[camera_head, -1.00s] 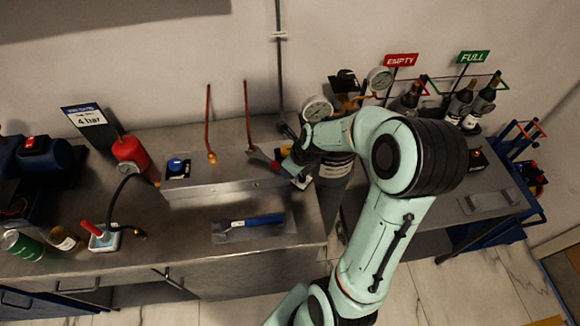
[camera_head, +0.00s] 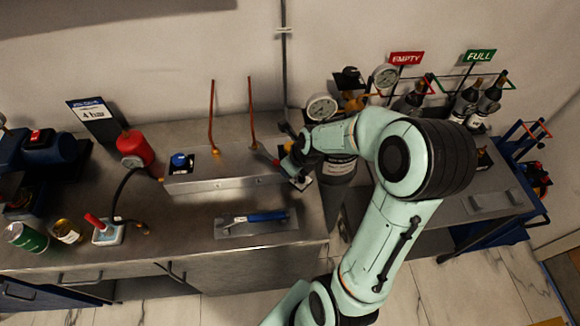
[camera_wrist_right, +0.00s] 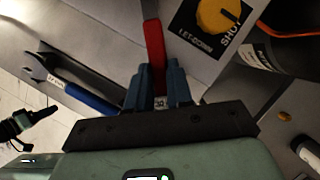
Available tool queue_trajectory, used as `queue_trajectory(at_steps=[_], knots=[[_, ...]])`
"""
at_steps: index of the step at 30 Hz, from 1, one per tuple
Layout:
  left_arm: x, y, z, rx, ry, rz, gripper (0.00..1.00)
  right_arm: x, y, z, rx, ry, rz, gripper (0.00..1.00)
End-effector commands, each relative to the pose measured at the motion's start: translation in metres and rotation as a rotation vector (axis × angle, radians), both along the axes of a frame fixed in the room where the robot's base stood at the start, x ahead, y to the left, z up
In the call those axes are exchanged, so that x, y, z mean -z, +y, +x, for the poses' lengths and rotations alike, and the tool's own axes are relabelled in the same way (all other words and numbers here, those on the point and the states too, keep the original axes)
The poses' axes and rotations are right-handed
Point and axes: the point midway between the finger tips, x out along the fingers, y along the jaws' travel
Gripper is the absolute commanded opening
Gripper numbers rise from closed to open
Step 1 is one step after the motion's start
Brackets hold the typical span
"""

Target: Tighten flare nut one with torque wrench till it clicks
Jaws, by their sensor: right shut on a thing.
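The red-handled torque wrench (camera_head: 265,155) lies at the right copper pipe (camera_head: 251,108) on the metal block (camera_head: 230,172). Its head is near the nut at that pipe's foot; I cannot tell whether it is seated. A brass flare nut (camera_head: 216,152) shows at the foot of the left pipe (camera_head: 212,112). No number is readable on either. My right gripper (camera_head: 284,164) is at the block's right end, its fingers mostly hidden by my arm. In the right wrist view, its blue fingers (camera_wrist_right: 158,88) are shut on the red handle (camera_wrist_right: 154,45). My left gripper is out of view.
A blue-handled wrench (camera_head: 262,216) lies on a tray (camera_head: 230,230) in front of the block. A yellow shut-off knob (camera_wrist_right: 218,14) is beside the gripper. A gas cylinder and gauges (camera_head: 321,107) stand right. A red canister (camera_head: 135,150) stands left.

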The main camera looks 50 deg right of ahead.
Motion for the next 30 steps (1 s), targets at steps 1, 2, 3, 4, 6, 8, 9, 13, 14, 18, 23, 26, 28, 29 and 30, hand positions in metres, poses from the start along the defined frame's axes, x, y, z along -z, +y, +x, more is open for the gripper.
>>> queue_trajectory(at_steps=[1, 2, 3, 4, 6, 8, 9, 13, 14, 18, 23, 26, 28, 29, 30], knots=[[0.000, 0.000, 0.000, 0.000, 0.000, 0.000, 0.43, -0.001, 0.000, 0.001, -0.001, -0.004, -0.001, 0.00], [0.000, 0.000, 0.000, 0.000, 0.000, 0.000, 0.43, -0.001, 0.000, 0.001, 0.000, -0.003, -0.001, 0.00], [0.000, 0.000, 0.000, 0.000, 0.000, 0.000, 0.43, -0.001, 0.000, 0.001, 0.002, -0.003, -0.001, 0.00], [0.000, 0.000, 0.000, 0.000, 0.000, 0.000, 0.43, -0.001, 0.000, 0.001, 0.004, -0.003, -0.001, 0.00], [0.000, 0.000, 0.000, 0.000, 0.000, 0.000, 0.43, -0.001, 0.001, 0.001, 0.009, -0.003, -0.002, 0.00], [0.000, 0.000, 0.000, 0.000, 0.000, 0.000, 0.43, -0.001, 0.002, 0.001, 0.017, -0.003, -0.002, 0.00], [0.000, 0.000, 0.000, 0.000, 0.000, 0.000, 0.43, -0.001, 0.003, 0.001, 0.022, -0.003, -0.002, 0.00], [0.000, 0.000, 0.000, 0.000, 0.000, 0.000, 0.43, -0.001, 0.005, 0.002, 0.038, -0.003, -0.002, 0.00], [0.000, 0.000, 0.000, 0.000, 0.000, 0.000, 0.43, -0.001, 0.006, 0.002, 0.042, -0.003, -0.001, 0.00], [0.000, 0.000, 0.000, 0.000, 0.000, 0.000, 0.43, -0.001, 0.009, 0.002, 0.059, -0.004, -0.001, 0.00], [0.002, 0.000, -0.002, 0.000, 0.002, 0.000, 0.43, -0.001, 0.011, 0.002, 0.077, -0.003, -0.001, 0.00], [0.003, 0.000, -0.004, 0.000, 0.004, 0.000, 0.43, -0.001, 0.013, 0.002, 0.090, -0.003, -0.001, 0.00], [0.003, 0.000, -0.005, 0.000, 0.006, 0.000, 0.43, -0.001, 0.014, 0.002, 0.099, -0.003, -0.001, 0.00], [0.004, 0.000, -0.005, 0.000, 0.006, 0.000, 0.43, -0.001, 0.015, 0.002, 0.103, -0.004, -0.001, 0.00], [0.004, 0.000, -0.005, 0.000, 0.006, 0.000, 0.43, -0.001, 0.016, 0.002, 0.107, -0.004, -0.002, 0.00]])
